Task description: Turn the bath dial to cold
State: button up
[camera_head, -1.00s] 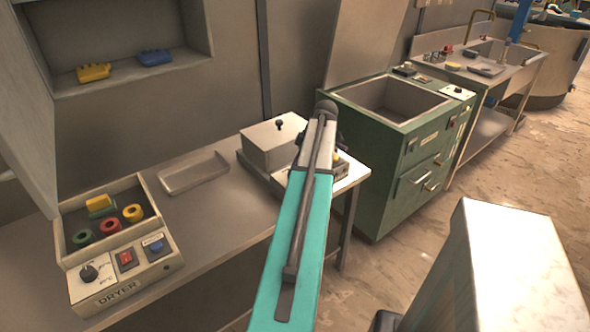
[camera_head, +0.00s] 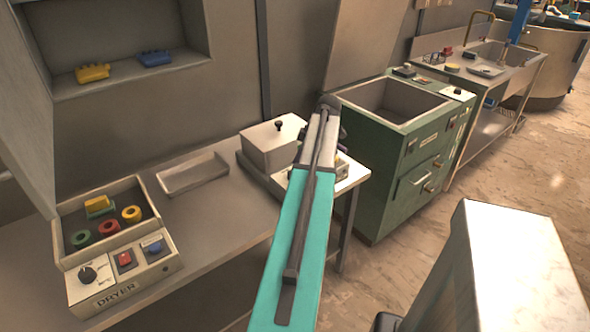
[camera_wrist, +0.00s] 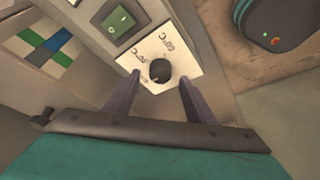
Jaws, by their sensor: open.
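The bath dial (camera_wrist: 160,70) is a round black knob on a white plate (camera_wrist: 178,52) with temperature marks in °C on two sides. It shows in the wrist view. My gripper (camera_wrist: 158,83) is open, with one dark finger on each side of the dial. Whether the fingers touch the knob I cannot tell. A green switch (camera_wrist: 119,20) sits beside the plate. In the head view the bath (camera_head: 272,145) is a lidded box at the table's right end; my teal arm hides most of its front panel and my gripper.
A dryer (camera_head: 110,290) with its own dial and colored rings stands at the table's left end. A shallow empty tray (camera_head: 192,175) lies between them. A green cabinet with an open basin (camera_head: 395,105) stands right of the table.

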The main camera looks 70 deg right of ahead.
jog(key=b+v, duration=0.1)
jog(key=v, duration=1)
jog(key=shift+r+b, duration=0.25)
jog(key=shift+b, duration=0.05)
jog(key=shift+s, duration=0.1)
